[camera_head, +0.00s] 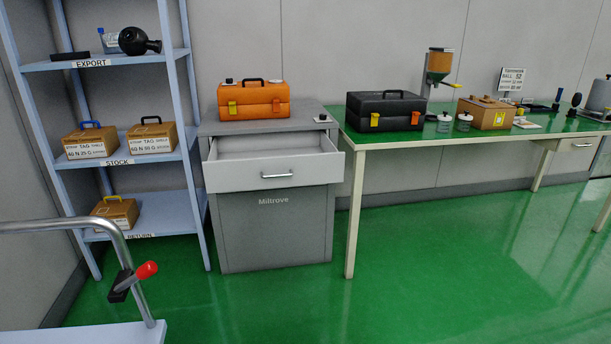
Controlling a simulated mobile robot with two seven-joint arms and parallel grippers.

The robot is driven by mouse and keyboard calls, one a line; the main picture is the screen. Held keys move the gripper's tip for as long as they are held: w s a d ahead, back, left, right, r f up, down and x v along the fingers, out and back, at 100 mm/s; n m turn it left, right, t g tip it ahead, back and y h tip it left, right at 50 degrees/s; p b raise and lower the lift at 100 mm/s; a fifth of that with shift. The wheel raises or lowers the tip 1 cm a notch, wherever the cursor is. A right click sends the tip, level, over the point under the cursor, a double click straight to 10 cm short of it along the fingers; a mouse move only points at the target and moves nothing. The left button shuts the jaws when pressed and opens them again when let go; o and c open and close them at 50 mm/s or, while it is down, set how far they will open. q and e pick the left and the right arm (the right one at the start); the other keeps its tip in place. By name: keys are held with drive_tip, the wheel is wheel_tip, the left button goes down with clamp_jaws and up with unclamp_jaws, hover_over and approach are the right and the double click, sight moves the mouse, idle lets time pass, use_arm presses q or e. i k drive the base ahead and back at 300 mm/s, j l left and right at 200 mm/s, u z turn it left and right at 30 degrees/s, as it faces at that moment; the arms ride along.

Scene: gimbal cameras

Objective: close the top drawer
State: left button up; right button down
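The drawer has a pale front with a silver bar handle (277,175). An orange toolbox (253,104) sits on the cabinet top above the drawer. Neither of my grippers shows in this view.
A shelf rack (186,110) with several boxes stands left of the cabinet. A green-topped table (400,137) with a black toolbox (385,108) stands to the right. A cart with a curved rail (60,224) is at lower left. Green floor in front is clear.

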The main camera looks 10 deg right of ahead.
sight(243, 162)
drive_tip(key=i+l, duration=0.15)
drive_tip(key=l, duration=0.25)
drive_tip(key=i+l+u, duration=0.15)
drive_tip(key=l, duration=0.3)
drive_tip(key=i+l+u, duration=0.15)
drive_tip(key=i, duration=0.25)
drive_tip(key=i+l+u, duration=0.2)
drive_tip(key=i+l, duration=0.2)
